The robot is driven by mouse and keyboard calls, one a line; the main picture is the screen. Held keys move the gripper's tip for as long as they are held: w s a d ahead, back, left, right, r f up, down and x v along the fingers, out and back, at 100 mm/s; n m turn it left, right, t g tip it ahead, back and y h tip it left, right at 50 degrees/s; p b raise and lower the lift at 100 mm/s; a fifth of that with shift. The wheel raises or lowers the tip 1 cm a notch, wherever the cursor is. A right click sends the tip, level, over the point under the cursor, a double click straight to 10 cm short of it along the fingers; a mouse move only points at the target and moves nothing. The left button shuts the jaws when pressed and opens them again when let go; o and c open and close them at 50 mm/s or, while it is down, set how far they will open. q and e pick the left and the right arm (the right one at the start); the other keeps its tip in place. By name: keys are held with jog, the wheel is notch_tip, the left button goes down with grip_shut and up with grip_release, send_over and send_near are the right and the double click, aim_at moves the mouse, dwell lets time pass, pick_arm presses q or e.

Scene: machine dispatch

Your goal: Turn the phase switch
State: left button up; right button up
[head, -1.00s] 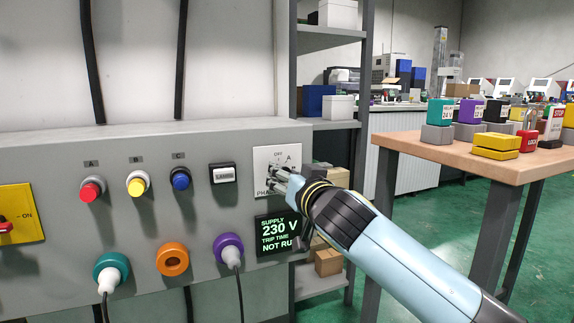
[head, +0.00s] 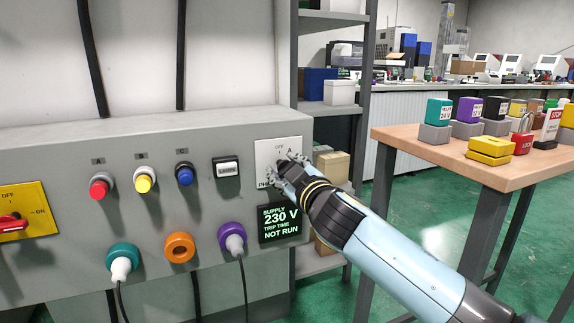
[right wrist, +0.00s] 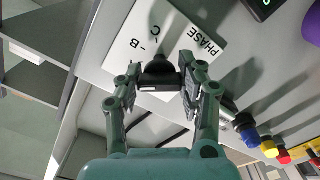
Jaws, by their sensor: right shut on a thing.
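The phase switch is a dark knob (right wrist: 158,78) on a white plate (right wrist: 135,40) marked PHASE, B and C in the right wrist view. My right gripper (right wrist: 160,82) is shut on the knob, one finger on each side. In the head view my right gripper (head: 284,172) covers the knob and much of the plate. My left gripper is not in view.
A display (head: 279,222) reading 230 V and NOT RUN sits just below the plate. Red, yellow and blue buttons (head: 184,174) and several coloured sockets (head: 179,247) line the panel. A wooden table (head: 420,152) with coloured blocks stands to the right.

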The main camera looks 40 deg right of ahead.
jog(key=shift+n, duration=0.4)
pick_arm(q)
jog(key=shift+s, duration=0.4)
pick_arm(e)
jog(key=shift+f+n, duration=0.1)
jog(key=shift+n, duration=0.2)
jog(key=o, duration=1.2)
jog(key=v, duration=1.2)
